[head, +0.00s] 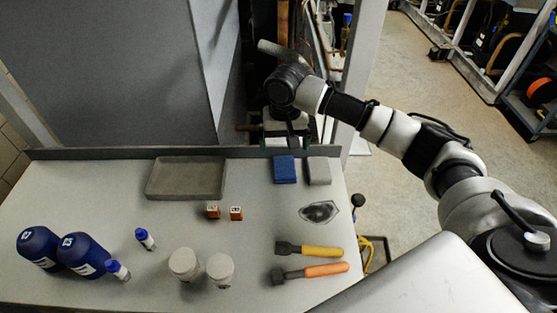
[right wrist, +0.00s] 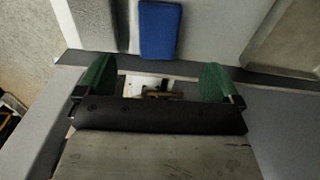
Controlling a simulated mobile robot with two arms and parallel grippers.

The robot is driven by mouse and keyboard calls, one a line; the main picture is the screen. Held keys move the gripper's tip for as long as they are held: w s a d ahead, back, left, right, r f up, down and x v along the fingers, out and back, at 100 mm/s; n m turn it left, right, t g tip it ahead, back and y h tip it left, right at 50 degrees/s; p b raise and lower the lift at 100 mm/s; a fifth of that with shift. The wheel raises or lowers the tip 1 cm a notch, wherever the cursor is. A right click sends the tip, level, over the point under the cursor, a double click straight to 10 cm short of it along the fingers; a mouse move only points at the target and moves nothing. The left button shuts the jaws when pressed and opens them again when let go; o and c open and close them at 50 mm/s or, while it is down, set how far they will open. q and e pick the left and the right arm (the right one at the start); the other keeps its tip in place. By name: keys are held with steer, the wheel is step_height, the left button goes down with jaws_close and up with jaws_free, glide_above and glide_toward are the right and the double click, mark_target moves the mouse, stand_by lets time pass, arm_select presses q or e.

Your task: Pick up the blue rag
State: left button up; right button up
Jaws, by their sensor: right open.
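The blue rag (head: 285,170) lies folded flat near the back edge of the table, left of a grey rag (head: 318,171). It also shows in the right wrist view (right wrist: 160,30), at the top middle. My right gripper (head: 286,144) is over the back edge of the table, just behind the blue rag. In the right wrist view its green fingers (right wrist: 155,80) are wide apart with nothing between them, and the rag lies beyond them. My left gripper is not in view.
A grey tray (head: 151,180) stands left of the rags. A raised ledge (head: 130,153) runs along the back edge.

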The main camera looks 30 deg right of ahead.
mark_target(285, 169)
steer(key=f, duration=0.3)
steer(key=shift+s+d+f, duration=0.1)
steer(key=shift+s+f, duration=0.2)
steer(key=shift+s, duration=0.1)
steer(key=shift+f, duration=0.25)
steer(key=shift+w+f, duration=0.15)
steer(key=shift+f, duration=0.25)
step_height(285, 169, down, 4)
steer(key=shift+r+p, duration=0.2)
steer(key=shift+p, duration=0.3)
steer(key=shift+f, duration=0.35)
steer(key=shift+w+f, duration=0.1)
steer(key=shift+c, duration=1.3)
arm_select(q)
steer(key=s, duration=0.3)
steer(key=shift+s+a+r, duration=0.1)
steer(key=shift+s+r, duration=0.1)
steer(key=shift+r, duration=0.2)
arm_select(e)
steer(key=c, duration=0.8)
